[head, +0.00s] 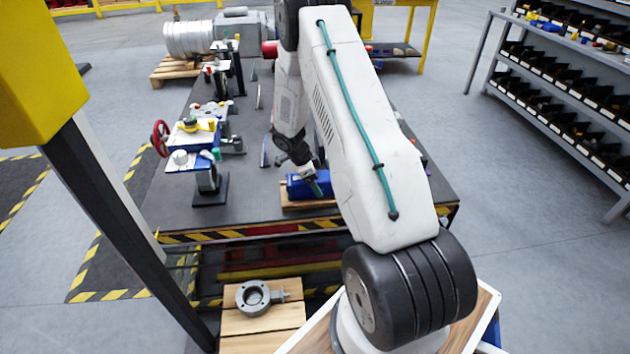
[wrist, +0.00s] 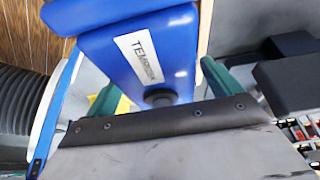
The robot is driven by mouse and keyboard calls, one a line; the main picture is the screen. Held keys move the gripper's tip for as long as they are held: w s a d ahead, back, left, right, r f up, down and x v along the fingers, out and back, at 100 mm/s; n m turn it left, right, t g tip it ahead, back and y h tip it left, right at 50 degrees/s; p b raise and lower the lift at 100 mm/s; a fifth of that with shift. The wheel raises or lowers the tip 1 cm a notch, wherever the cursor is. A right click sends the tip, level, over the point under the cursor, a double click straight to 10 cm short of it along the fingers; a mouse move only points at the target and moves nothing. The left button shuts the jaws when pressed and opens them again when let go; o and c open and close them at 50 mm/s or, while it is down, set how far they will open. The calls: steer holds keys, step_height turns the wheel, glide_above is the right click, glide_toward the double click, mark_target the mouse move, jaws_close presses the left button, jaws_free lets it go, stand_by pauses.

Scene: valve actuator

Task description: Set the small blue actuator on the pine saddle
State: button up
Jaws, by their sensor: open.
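A small blue actuator (head: 297,188) sits on the pine saddle (head: 300,204) near the front edge of the bench. My gripper (head: 314,182) is just above and beside it, partly hidden by my arm. In the wrist view the blue actuator (wrist: 125,68) fills the upper middle, with a white label and a dark round knob. My gripper's green fingers (wrist: 160,85) are open, one on each side of its near end. I cannot tell whether they touch it. A strip of pale wood shows beside the actuator; most of the saddle is hidden.
The dark bench (head: 245,205) has a striped front edge. A valve assembly with another blue body (head: 195,135) and a red handwheel (head: 160,138) stands at left. A grey valve body (head: 255,298) lies on a pallet in front. A yellow post (head: 40,70) is at near left.

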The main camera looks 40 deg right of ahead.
steer(key=v, duration=1.2)
steer(key=shift+s+d, duration=0.1)
steer(key=s+a+r+n+t, duration=0.1)
steer(key=s+a+r+n, duration=0.35)
steer(key=r, duration=0.35)
steer(key=s+a+r+n, duration=0.3)
steer(key=a+r, duration=0.3)
steer(key=r, duration=0.2)
steer(key=s+a+r+n+t, duration=0.1)
steer(key=s+a+r+n, duration=0.3)
steer(key=r, duration=0.4)
steer(key=s+a+r+n+t+y, duration=0.1)
steer(key=s+a+r+n, duration=0.2)
steer(key=s+a+n, duration=0.3)
steer(key=s+a+r+n+t+y, duration=0.1)
steer(key=s+a+n, duration=0.6)
steer(key=s, duration=0.7)
steer(key=shift+s+r+n+y, duration=0.25)
steer(key=shift+r+n+y, duration=0.2)
steer(key=shift+r+y, duration=0.4)
